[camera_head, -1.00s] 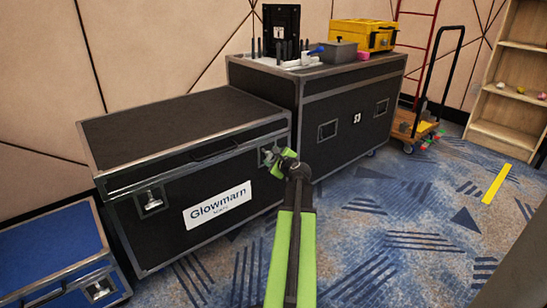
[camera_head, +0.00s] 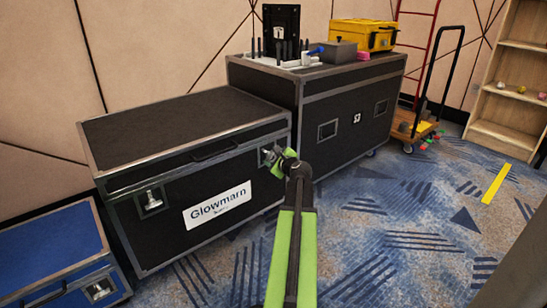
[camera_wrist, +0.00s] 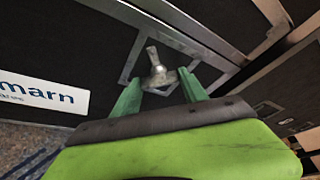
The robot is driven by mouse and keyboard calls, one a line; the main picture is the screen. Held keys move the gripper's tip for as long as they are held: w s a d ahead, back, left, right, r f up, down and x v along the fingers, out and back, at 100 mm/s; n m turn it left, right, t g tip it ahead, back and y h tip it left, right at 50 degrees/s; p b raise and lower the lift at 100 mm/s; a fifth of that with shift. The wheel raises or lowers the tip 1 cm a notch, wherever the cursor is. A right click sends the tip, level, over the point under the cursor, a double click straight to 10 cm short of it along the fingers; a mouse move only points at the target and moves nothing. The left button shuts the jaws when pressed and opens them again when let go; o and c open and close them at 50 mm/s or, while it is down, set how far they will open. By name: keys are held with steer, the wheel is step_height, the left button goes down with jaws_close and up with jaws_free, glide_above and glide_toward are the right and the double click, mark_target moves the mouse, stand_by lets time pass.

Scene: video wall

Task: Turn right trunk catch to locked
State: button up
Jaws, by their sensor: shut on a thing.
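The black trunk (camera_head: 180,122) with metal edges and a white Glowmarn label (camera_head: 217,205) stands at left centre, its lid down. Its right catch (camera_wrist: 157,70) is a metal turn-handle in a square recessed plate; in the wrist view its longer arm points up and slightly left. My green gripper (camera_head: 277,158) is at this catch in the head view and covers part of it. In the wrist view my gripper's fingers (camera_wrist: 160,90) stand on either side of the catch's lower part, shut on it. The left catch (camera_head: 151,200) shows clear of my gripper.
A blue case (camera_head: 50,242) stands at the lower left. A taller black case (camera_head: 345,105) stands close behind the trunk's right end, with a yellow toolbox (camera_head: 362,36) on top. A hand trolley (camera_head: 415,125) and a wooden shelf (camera_head: 515,85) are further right. The patterned carpet (camera_head: 400,215) is open.

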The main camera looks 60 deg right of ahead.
steer(key=shift+r+m, duration=0.1)
steer(key=shift+m, duration=0.2)
steer(key=shift+s+d+m+y+p, duration=0.1)
steer(key=shift+d+m+y+p, duration=0.05)
steer(key=shift+m+y+p, duration=0.75)
steer(key=shift+m+y, duration=1)
steer(key=shift+m, duration=0.6)
steer(key=shift+t, duration=0.4)
steer(key=o, duration=1.4)
steer(key=shift+c, duration=0.2)
steer(key=p+v, duration=0.7)
steer(key=v, duration=1)
steer(key=shift+s+r, duration=0.15)
steer(key=shift+r, duration=0.1)
